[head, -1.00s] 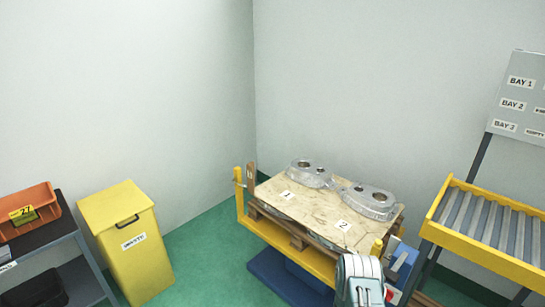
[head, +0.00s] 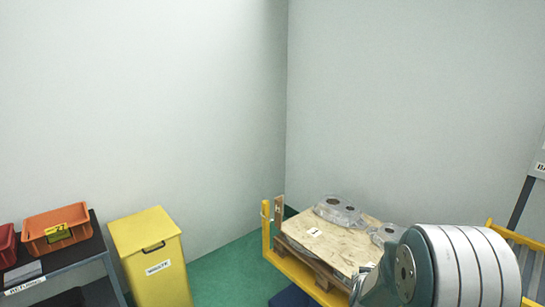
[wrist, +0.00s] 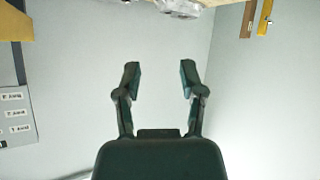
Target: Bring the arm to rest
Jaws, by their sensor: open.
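My gripper (wrist: 160,80) shows in the wrist view with its two dark fingers spread apart and nothing between them. The wrist view is upside down, with the pallet's edge along the top. In the head view my arm (head: 455,265) rises at the lower right and covers part of the pallet; the gripper itself does not show there.
A yellow bin (head: 150,255) stands left of the pallet. An orange tray (head: 55,230) sits on a dark-topped bench at the far left. A yellow roller conveyor (head: 525,250) is partly behind my arm at the right. Green floor is free between bin and pallet.

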